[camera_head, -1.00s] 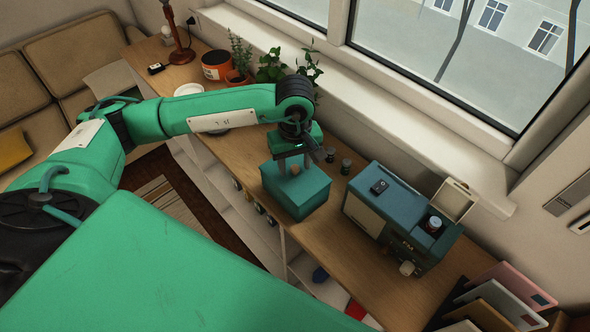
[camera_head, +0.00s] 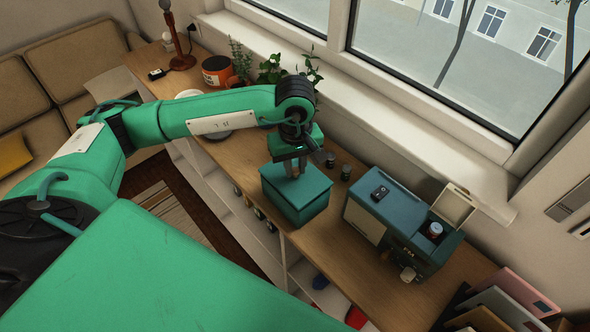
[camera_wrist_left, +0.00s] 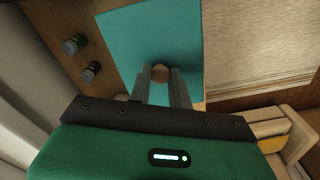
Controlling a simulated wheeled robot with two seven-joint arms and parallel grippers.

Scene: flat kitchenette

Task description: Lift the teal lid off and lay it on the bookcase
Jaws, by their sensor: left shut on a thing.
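The teal lid (camera_head: 306,186) covers a teal box (camera_head: 309,209) on the wooden top of the low bookcase (camera_head: 262,183). No gap shows between lid and box. My left gripper (camera_head: 294,170) is above the lid, pointing down. In the left wrist view, its two fingers (camera_wrist_left: 160,76) are shut on the lid's round wooden knob (camera_wrist_left: 160,72), with the flat teal lid (camera_wrist_left: 140,35) beneath. The fingers hide most of the knob in the head view. My right gripper is not in view.
Two small jars (camera_head: 346,172) stand close beside the box, toward the window. A teal-and-cream appliance (camera_head: 395,225) is to the right. Potted plants (camera_head: 271,68) and an orange pot (camera_head: 217,70) are farther back. Bare wood shows between the box and the appliance.

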